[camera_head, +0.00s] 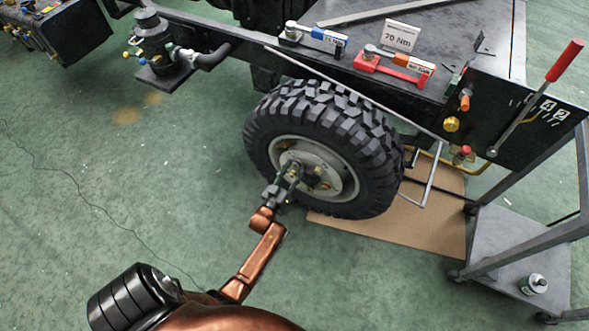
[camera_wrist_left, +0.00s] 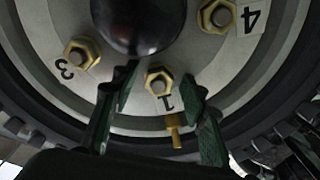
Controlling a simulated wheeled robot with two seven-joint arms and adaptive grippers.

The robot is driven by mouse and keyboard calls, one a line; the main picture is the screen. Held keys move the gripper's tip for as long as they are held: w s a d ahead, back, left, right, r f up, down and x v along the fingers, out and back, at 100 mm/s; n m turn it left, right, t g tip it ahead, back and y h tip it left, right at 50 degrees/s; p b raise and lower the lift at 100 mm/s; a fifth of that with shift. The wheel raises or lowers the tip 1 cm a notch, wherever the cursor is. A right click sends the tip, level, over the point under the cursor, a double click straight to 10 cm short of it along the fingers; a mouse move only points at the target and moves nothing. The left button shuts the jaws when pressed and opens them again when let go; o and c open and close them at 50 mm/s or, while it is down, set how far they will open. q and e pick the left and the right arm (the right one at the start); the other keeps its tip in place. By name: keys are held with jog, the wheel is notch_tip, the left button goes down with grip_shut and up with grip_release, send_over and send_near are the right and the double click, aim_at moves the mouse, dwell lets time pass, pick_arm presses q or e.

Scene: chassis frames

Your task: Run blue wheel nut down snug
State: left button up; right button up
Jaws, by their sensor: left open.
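The wheel (camera_head: 365,120) is a black knobbly tyre on a grey hub, mounted upright on the chassis. In the left wrist view the hub shows brass-coloured hex nuts: one by label 1 (camera_wrist_left: 158,81), one by label 3 (camera_wrist_left: 82,52) and one by label 4 (camera_wrist_left: 217,16). I see no blue nut. My left gripper (camera_head: 286,176) is at the hub face. In the wrist view its green fingers (camera_wrist_left: 158,92) are apart, on either side of nut 1, with visible gaps to it. A brass stem (camera_wrist_left: 174,131) sits below that nut. My right gripper is out of view.
A black dome (camera_wrist_left: 138,22) covers the hub centre. On the chassis lie a blue-handled tool (camera_head: 328,36), a red tool holder (camera_head: 385,68) and a "70 Nm" card (camera_head: 400,37). A grey cart (camera_head: 515,250) stands right. Cardboard (camera_head: 430,225) lies under the wheel.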

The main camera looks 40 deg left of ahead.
pick_arm(q)
jog(key=v, duration=0.7)
jog(key=shift+s, duration=0.2)
dwell(0.4)
